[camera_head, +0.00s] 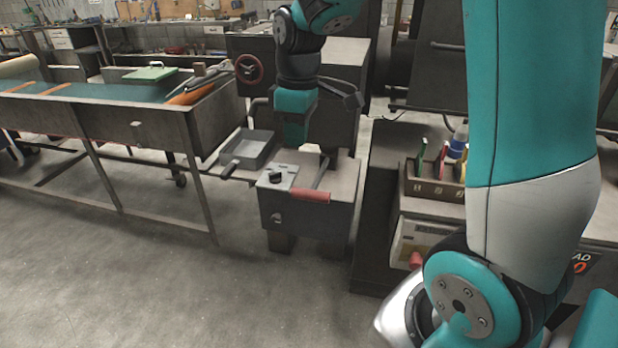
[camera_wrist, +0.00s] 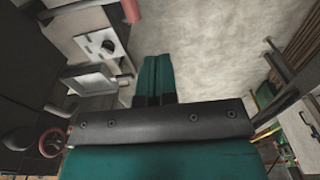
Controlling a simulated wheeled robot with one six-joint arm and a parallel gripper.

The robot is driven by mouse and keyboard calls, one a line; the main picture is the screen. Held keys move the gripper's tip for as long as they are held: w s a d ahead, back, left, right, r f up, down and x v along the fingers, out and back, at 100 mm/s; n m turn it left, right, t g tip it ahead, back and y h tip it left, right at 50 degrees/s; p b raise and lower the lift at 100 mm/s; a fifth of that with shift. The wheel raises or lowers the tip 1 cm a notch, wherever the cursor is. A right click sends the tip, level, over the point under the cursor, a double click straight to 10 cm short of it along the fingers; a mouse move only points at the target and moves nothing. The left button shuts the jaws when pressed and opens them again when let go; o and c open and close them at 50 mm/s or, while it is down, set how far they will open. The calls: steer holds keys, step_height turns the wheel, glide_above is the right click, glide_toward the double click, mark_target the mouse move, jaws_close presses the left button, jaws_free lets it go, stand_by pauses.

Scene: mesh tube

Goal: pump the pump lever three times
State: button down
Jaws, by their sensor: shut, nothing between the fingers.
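The pump lever (camera_head: 311,195) has a red grip on a thin metal rod, at the front right of a dark box-shaped unit (camera_head: 305,217). The rod slopes up and back from the grip. The red grip also shows at the top edge of the wrist view (camera_wrist: 130,9), partly cut off. My gripper (camera_head: 292,146) points down with its teal fingers together, behind and left of the lever, apart from the red grip. In the wrist view the closed fingers (camera_wrist: 158,58) are empty, with floor behind the tips.
A grey plate with a black knob (camera_head: 275,177) is beside the lever. A grey square tray (camera_head: 249,150) with a handle lies to its left. A long metal bench (camera_head: 150,120) stands at left. A dark cabinet (camera_head: 375,220) stands at right. Open floor lies in front.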

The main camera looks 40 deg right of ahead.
glide_above(309, 191)
steer(key=shift+f+h, duration=0.3)
steer(key=shift+f, duration=0.1)
step_height(309, 191, down, 14)
steer(key=shift+f+p, duration=0.1)
steer(key=shift+p, duration=0.65)
